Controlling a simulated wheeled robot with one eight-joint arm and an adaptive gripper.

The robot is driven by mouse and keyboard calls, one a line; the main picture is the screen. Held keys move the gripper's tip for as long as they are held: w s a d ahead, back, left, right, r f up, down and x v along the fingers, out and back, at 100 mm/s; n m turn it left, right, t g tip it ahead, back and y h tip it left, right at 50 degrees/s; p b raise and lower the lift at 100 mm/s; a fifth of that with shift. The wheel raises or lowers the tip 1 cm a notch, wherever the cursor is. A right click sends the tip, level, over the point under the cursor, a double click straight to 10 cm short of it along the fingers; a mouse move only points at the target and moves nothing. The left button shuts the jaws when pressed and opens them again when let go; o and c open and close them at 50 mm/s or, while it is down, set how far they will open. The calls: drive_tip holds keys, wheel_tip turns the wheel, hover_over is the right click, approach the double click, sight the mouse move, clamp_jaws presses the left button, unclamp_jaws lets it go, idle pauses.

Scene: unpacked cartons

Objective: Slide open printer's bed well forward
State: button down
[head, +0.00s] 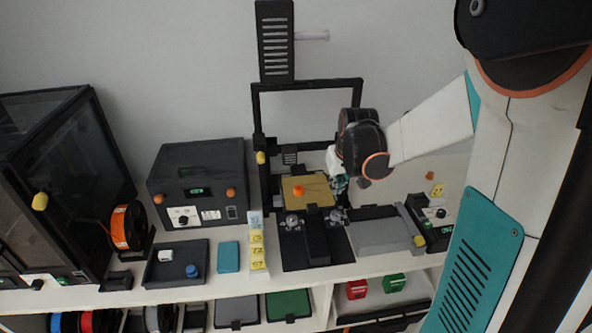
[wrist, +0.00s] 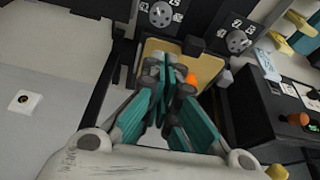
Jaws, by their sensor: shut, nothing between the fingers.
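The printer (head: 308,84) has a black upright frame and a black base on the bench. Its gold bed (head: 315,199) sits under the frame with a small orange piece (head: 298,190) on it. Two round dials (head: 293,221) flank the base in front of the bed. My gripper (head: 339,185) is at the bed's right edge in the head view, partly hidden by my wrist. In the wrist view my gripper (wrist: 167,72) is shut and empty, its fingertips over the gold bed (wrist: 152,47) beside the orange piece (wrist: 191,79). I cannot tell whether they touch the bed.
A grey flat-topped unit (head: 380,236) stands right of the printer. A dark box (head: 200,170) with orange knobs, a black tray (head: 177,270) and a teal block (head: 228,257) are at left. Yellow-labelled blocks (head: 258,252) stand close to the printer base. A lower shelf holds trays.

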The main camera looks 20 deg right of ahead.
sight(331, 205)
drive_tip(key=x, duration=0.3)
drive_tip(key=b+x, duration=0.1)
drive_tip(key=x, duration=0.3)
drive_tip(key=d+b+x, duration=0.1)
drive_tip(key=x, duration=0.3)
drive_tip(key=shift+s+a, duration=0.1)
drive_tip(key=shift+s, duration=0.1)
drive_tip(key=s+a+b, duration=0.1)
drive_tip(key=s+a, duration=0.1)
drive_tip(key=s, duration=0.7)
drive_tip(key=shift+a, duration=0.25)
drive_tip(key=shift+r, duration=0.15)
